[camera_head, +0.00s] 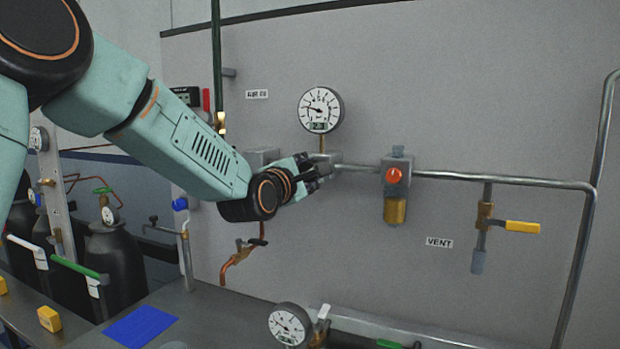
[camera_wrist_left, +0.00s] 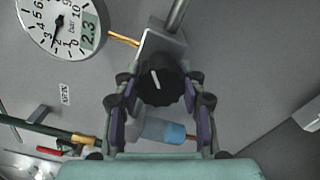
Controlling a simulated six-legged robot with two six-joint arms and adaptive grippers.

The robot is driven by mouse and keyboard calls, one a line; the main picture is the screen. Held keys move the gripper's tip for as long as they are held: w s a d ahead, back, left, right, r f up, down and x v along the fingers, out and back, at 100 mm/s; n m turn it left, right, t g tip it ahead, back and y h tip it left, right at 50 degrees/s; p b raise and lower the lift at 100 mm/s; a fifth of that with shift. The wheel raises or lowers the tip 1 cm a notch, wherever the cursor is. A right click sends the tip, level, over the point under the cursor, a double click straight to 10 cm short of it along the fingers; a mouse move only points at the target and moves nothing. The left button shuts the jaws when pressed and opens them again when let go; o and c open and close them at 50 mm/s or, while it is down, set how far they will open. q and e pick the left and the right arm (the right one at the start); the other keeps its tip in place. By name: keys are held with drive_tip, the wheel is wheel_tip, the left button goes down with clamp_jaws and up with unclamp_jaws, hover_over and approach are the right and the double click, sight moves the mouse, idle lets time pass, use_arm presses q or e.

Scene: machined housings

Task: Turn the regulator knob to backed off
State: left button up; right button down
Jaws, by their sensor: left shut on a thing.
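The regulator knob (camera_wrist_left: 160,77) is black and ribbed, with a white pointer line. In the left wrist view it sits on a grey metal block (camera_wrist_left: 163,46), between the fingers of my left gripper (camera_wrist_left: 160,88). The fingers are closed on its sides. The pointer line runs nearly straight up the picture, tilted slightly left. In the head view my left gripper (camera_head: 315,173) is at the panel below the round gauge (camera_head: 320,109) and hides the knob. The gauge's display reads 2.3 bar in the left wrist view (camera_wrist_left: 88,32). My right gripper is not shown.
A pipe (camera_head: 500,181) runs right along the grey panel, past a red-buttoned fitting (camera_head: 394,174) and a yellow-handled vent valve (camera_head: 522,227). Copper tubing (camera_head: 237,259) hangs below my left wrist. A lower gauge (camera_head: 289,325) stands at the bench.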

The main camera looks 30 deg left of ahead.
use_arm(q)
drive_tip(key=n, duration=0.2)
drive_tip(key=f+n+b, duration=0.1)
drive_tip(key=n, duration=0.2)
drive_tip(key=shift+n+b, duration=0.3)
drive_tip(key=shift+s+d+f+n+b, duration=0.1)
drive_tip(key=shift+n+b, duration=0.15)
drive_tip(key=shift+n, duration=0.85)
drive_tip(key=shift+d+n+b, duration=0.1)
drive_tip(key=shift+n+b, duration=0.15)
drive_tip(key=shift+n, duration=0.85)
drive_tip(key=o, duration=0.8)
drive_tip(key=shift+a, duration=0.1)
drive_tip(key=o, duration=0.3)
drive_tip(key=shift+s+r, duration=0.1)
drive_tip(key=shift+r, duration=0.15)
drive_tip(key=shift+o, duration=0.4)
drive_tip(key=shift+r, duration=0.1)
drive_tip(key=s, duration=0.7)
drive_tip(key=shift+s+d, duration=0.15)
drive_tip(key=shift+d, duration=0.05)
